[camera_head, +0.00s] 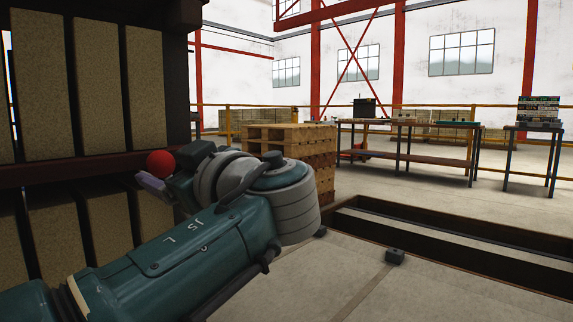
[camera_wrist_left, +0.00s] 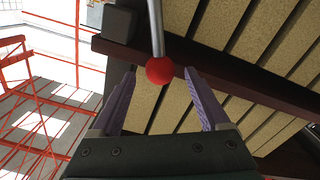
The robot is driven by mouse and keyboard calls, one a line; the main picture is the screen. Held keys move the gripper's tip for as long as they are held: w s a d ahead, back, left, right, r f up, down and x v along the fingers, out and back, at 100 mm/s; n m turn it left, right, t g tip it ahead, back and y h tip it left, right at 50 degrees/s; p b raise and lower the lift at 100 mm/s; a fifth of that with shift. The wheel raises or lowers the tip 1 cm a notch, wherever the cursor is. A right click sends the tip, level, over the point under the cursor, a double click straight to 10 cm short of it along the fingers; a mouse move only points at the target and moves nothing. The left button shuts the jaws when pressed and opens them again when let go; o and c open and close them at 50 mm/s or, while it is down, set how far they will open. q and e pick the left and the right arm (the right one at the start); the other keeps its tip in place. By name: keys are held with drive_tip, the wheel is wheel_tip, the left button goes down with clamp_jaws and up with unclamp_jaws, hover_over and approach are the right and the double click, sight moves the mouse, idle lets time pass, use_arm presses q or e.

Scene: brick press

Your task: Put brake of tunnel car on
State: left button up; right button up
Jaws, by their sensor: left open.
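The brake lever ends in a red ball (camera_head: 160,163) beside the tunnel car's dark frame (camera_head: 90,169). In the left wrist view the ball (camera_wrist_left: 159,71) hangs on a thin grey rod (camera_wrist_left: 155,27). My left gripper (camera_head: 151,184) is open, with a purple finger showing just below the ball in the head view. In the left wrist view my left gripper (camera_wrist_left: 160,78) has one finger on each side of the ball, with gaps to both. The lever's base is hidden in the head view. My right gripper is not in view.
Upright tan bricks (camera_head: 43,85) fill the car's shelves at the left. A stack of wooden pallets (camera_head: 290,140) stands behind my left arm. A long floor pit (camera_head: 440,238) runs to the right. Work tables (camera_head: 410,128) stand farther back, with open floor between.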

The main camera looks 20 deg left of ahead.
use_arm(q)
drive_tip(key=shift+x, duration=1.05)
drive_tip(key=shift+c, duration=0.3)
clamp_jaws()
idle(0.3)
